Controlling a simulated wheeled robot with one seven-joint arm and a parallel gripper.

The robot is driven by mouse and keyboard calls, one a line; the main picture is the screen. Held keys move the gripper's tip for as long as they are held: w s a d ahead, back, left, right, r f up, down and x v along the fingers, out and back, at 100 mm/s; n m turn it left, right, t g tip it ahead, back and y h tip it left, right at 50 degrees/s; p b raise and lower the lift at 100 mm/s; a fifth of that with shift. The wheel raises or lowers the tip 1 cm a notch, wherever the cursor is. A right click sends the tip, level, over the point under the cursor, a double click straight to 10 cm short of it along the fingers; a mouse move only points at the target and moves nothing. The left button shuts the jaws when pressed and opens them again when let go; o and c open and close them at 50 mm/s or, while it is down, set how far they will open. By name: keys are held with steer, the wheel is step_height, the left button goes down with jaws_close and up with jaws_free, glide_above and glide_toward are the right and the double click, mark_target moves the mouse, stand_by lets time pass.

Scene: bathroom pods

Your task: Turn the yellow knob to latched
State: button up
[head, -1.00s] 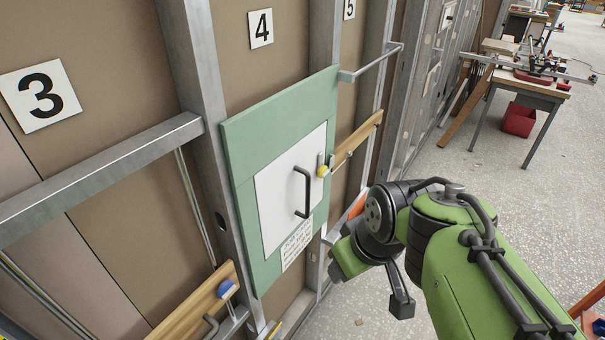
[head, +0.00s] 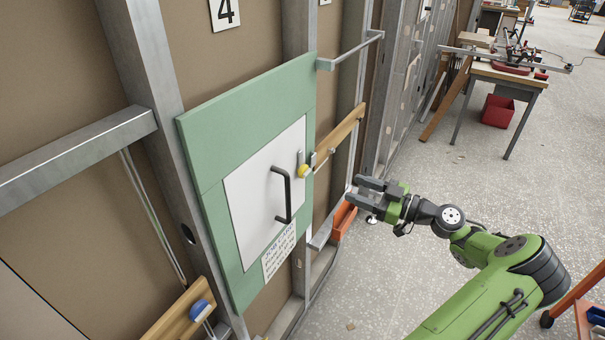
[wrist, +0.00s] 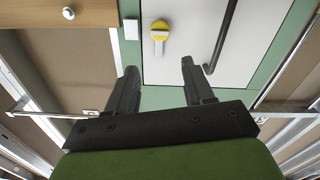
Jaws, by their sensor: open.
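The yellow knob (head: 304,171) is small and round, on the right edge of a white door panel (head: 250,205) set in a green board. A light metal tab stands at the knob. A black bar handle (head: 285,195) is on the door beside the knob; the panel looks closed. My gripper (head: 352,189) is open and empty, to the right of the knob and apart from it. In the wrist view its two fingers (wrist: 158,80) are spread wide.
A wooden rail (head: 345,135) with metal hooks runs right of the knob. A metal towel bar (head: 350,50) juts out above. An orange bin (head: 344,220) sits low near my gripper. A blue knob (head: 200,310) is at lower left.

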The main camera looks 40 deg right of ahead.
mark_target(308, 172)
steer(key=x, duration=1.3)
steer(key=shift+w+a, duration=0.15)
steer(key=shift+w, duration=0.15)
steer(key=shift+c, duration=0.3)
steer(key=c, duration=0.7)
